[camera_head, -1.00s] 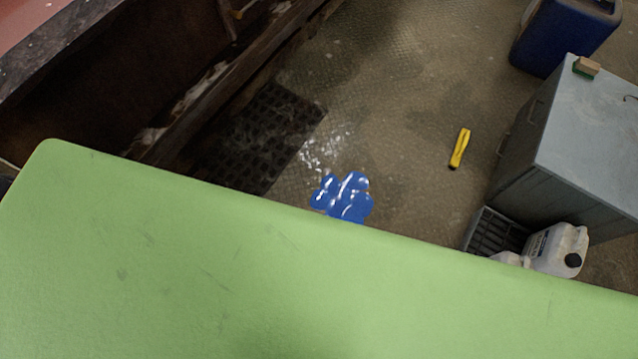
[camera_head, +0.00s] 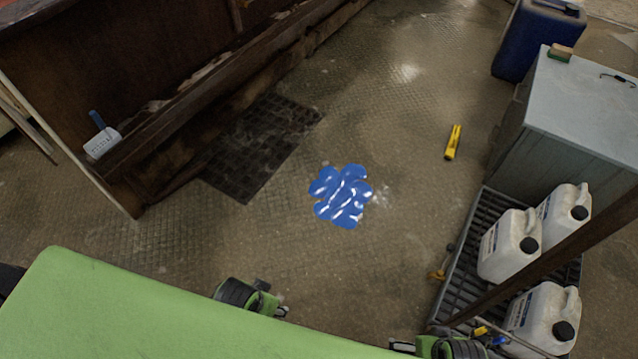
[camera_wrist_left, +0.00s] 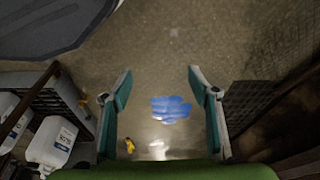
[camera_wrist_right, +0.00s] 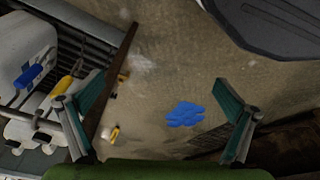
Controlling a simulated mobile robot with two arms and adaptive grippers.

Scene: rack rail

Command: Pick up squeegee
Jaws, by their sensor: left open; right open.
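I cannot tell for certain which thing is the squeegee. A long brown pole (camera_head: 565,255) slants over the grate at the right; it also shows in the right wrist view (camera_wrist_right: 122,60). My left gripper (camera_wrist_left: 160,70) is open and empty above the floor. My right gripper (camera_wrist_right: 159,78) is open and empty, with the brown pole behind its left finger. In the head view both grippers show only in part at the lower edge.
A blue puddle (camera_head: 342,196) lies mid-floor, with a yellow tool (camera_head: 453,142) beyond. White jugs (camera_head: 510,246) stand on a dark grate (camera_head: 470,235) at right. A grey cabinet (camera_head: 585,105) holds a small brush (camera_head: 560,53). The floor between bench and cabinet is mostly open.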

